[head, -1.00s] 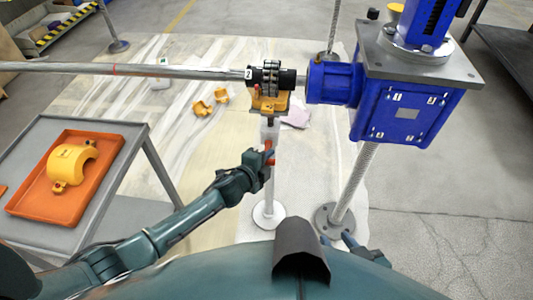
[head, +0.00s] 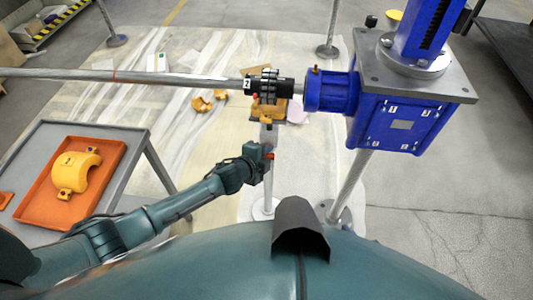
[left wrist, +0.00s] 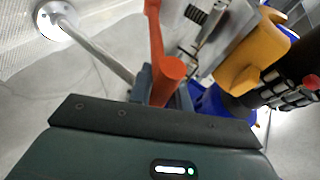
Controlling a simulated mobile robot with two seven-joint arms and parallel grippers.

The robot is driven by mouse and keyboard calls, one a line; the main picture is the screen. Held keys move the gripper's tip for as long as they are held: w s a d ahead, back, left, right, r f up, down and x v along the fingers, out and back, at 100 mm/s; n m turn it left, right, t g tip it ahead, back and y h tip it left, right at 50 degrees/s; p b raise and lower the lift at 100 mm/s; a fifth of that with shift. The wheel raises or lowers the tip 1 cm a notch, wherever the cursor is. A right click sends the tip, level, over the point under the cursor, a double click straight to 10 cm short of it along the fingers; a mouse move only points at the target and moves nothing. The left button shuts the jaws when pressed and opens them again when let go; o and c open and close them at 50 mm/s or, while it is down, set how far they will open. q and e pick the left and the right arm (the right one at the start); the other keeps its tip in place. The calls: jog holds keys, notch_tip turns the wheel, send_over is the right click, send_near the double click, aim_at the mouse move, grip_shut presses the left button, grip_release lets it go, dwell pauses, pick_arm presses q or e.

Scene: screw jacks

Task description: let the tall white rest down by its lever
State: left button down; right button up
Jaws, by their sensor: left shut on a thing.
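The tall white rest (head: 267,184) stands upright under the shaft coupling, with a yellow cradle (head: 266,112) on top and a round white foot. The cradle is just under the dark coupling (head: 268,86); I cannot tell if they touch. My left gripper (head: 265,156) is at the upper part of the post, shut on the red lever (left wrist: 166,72). In the left wrist view the lever rises from between the fingers, and the yellow cradle (left wrist: 254,50) shows at the right beside the coupling. The left gripper hides part of the post. My right gripper is out of view.
A long steel shaft (head: 150,77) runs left from the coupling. The blue screw jack (head: 400,122) stands at right on a metal leg. A grey table (head: 125,145) with an orange tray (head: 110,150) and a yellow half-shell (head: 80,172) is at left. Yellow pieces (head: 206,102) lie on the floor sheet.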

pick_arm(q)
jog(key=shift+w+d+r, duration=0.15)
jog(key=shift+w+r, duration=0.2)
jog(key=shift+r, duration=0.2)
jog(key=c, duration=1.5)
grip_release()
jog(key=shift+o, duration=1)
jog(key=shift+s+f, duration=0.15)
jog(key=shift+f, duration=0.1)
jog(key=p+v, duration=0.2)
jog(key=v, duration=1.1)
jog(key=shift+s, duration=0.15)
